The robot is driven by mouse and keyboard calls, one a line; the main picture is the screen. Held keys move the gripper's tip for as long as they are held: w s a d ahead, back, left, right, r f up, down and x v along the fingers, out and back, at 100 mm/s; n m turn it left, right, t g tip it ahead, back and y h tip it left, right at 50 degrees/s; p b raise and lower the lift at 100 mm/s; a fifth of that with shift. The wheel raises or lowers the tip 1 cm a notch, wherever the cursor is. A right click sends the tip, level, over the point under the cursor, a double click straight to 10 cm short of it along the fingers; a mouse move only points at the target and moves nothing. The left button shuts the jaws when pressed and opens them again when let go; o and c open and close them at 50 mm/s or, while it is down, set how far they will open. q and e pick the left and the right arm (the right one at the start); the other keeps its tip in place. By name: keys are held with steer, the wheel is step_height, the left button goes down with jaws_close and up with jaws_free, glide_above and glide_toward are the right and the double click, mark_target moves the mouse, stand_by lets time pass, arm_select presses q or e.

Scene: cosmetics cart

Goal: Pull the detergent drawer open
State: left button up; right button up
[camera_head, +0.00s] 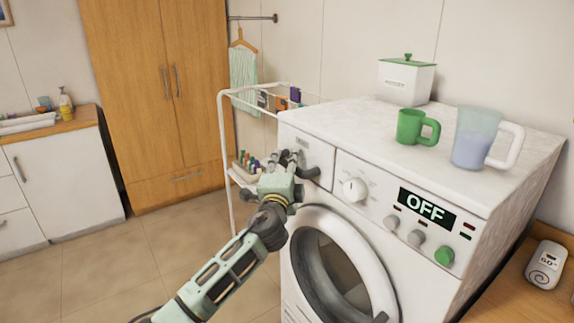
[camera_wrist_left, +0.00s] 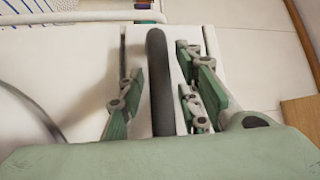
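The white washing machine (camera_head: 405,185) stands at the right. Its detergent drawer (camera_head: 312,148) is at the upper left of the front and looks flush with it. A dark curved drawer handle (camera_head: 313,172) shows beside my left gripper (camera_head: 286,163). In the left wrist view the dark handle (camera_wrist_left: 160,85) runs lengthwise between the two fingers of my left gripper (camera_wrist_left: 162,90). The fingers are apart, with a gap visible between the handle and the left finger; contact on the right is unclear. My right gripper is not in view.
A green mug (camera_head: 410,126), a translucent jug (camera_head: 475,138) and a white box with a green lid (camera_head: 406,80) stand on the machine. A white rack cart (camera_head: 224,135) is close at the left. The round door (camera_head: 340,265) lies below the drawer. Floor is clear at left.

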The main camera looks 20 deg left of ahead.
arm_select(q)
steer(key=c, duration=0.4)
jaws_close()
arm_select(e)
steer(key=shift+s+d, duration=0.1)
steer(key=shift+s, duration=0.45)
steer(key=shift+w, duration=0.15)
arm_select(q)
steer(key=shift+s+a, duration=0.35)
steer(key=shift+s, duration=0.1)
steer(key=s+a+p, duration=0.3)
steer(key=s+a, duration=0.7)
steer(key=s, duration=0.4)
steer(key=shift+a, duration=0.35)
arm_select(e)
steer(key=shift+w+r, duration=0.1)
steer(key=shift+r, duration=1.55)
arm_select(q)
steer(key=shift+f, duration=0.1)
steer(key=o, duration=0.6)
jaws_free()
steer(key=shift+w, duration=0.1)
